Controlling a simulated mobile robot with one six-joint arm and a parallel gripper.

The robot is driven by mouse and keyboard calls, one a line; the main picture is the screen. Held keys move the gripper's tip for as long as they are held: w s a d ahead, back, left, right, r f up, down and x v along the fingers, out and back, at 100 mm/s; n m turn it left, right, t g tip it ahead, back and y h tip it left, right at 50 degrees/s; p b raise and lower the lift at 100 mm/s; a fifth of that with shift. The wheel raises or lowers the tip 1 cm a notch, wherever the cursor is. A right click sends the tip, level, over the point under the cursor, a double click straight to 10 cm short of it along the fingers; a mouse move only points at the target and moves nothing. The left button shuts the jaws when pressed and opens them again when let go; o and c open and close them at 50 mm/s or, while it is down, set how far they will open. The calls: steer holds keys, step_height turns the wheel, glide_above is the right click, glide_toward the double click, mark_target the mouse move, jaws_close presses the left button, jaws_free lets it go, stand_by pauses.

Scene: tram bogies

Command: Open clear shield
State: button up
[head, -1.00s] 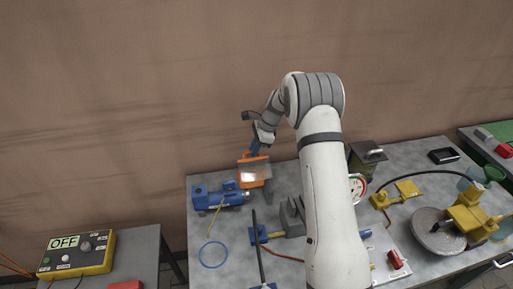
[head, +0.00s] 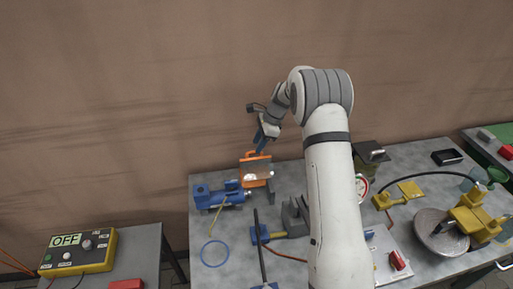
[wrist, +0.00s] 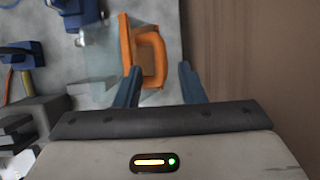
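The clear shield (head: 257,171) is a see-through panel with an orange frame at the back left of the bench. In the wrist view the pale clear panel (wrist: 98,58) shows beside its orange frame and loop-like handle (wrist: 152,55). My gripper (head: 262,145) is just above and behind the shield in the head view. In the wrist view its two blue fingers (wrist: 159,70) are apart, with the orange handle's end near the left finger and partly between them. Contact cannot be told. The shield's hinge is not clear.
A blue motor-like unit (head: 217,195) stands left of the shield. A grey vise-like block (head: 295,215) and a black rod (head: 260,247) are in front. Yellow fixtures (head: 468,215) stand at the right. A yellow control box (head: 78,252) reads OFF. The wall is close behind.

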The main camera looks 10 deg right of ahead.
steer(key=shift+v, duration=2.65)
steer(key=s+r+n+t+h, duration=0.1)
steer(key=s+r+n, duration=0.3)
steer(key=s+r, duration=0.45)
steer(key=s+r+n+h, duration=0.1)
steer(key=s+r+n, duration=0.35)
steer(key=s, duration=0.65)
steer(key=s+d+n+t+h, duration=0.1)
steer(key=s+n, duration=0.7)
steer(key=s, duration=1.3)
steer(key=shift+d+f+t+h, duration=0.35)
steer(key=shift+d+h, duration=0.45)
steer(key=shift+d, duration=0.2)
steer(key=shift+n, duration=0.25)
